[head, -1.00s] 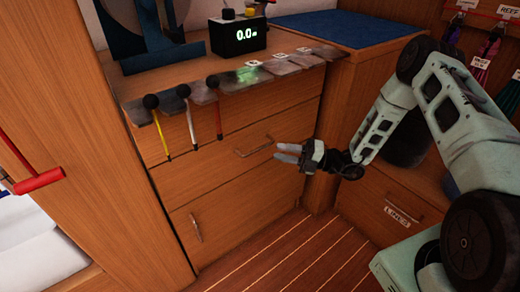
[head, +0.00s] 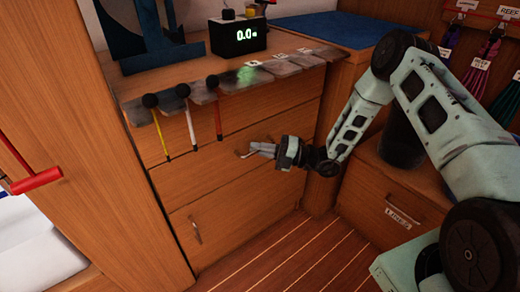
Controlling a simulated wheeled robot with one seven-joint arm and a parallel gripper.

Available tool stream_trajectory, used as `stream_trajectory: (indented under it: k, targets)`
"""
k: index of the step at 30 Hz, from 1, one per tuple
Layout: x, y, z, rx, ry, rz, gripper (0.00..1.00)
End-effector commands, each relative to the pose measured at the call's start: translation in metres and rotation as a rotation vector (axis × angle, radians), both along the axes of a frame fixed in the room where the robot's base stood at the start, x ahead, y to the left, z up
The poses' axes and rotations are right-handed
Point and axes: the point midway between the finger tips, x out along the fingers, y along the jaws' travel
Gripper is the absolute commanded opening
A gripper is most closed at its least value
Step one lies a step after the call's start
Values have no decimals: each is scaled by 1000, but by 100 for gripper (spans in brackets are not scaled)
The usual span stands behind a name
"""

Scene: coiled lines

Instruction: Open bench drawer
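The bench (head: 300,100) has wooden drawer fronts on its near face. The middle drawer (head: 210,180) is flush with the bench face. Its metal bar handle is largely hidden by my gripper (head: 260,151), whose fingers are at the handle's place. The fingers look close together and point left at the drawer front. I cannot tell whether they have closed around the handle. A lower front (head: 235,215) has an upright handle (head: 195,229) at its left and is shut.
Yellow, white and red hanging rods (head: 218,120) with black knobs hang before the upper drawer, left of my gripper. A display box (head: 238,37) reading 0.0 stands on the bench. A labelled drawer (head: 395,213) is at the right. Striped floor (head: 290,250) in front is clear.

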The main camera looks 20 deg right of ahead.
Motion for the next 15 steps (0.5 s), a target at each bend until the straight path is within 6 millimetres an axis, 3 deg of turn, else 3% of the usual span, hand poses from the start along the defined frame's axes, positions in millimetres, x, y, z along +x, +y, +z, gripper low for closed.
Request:
stream_trajectory:
  k: [8,15]
  targets:
    - [-5,-2,1,0,1,0,0]
    - [-37,-13,4,2,6,-2,0]
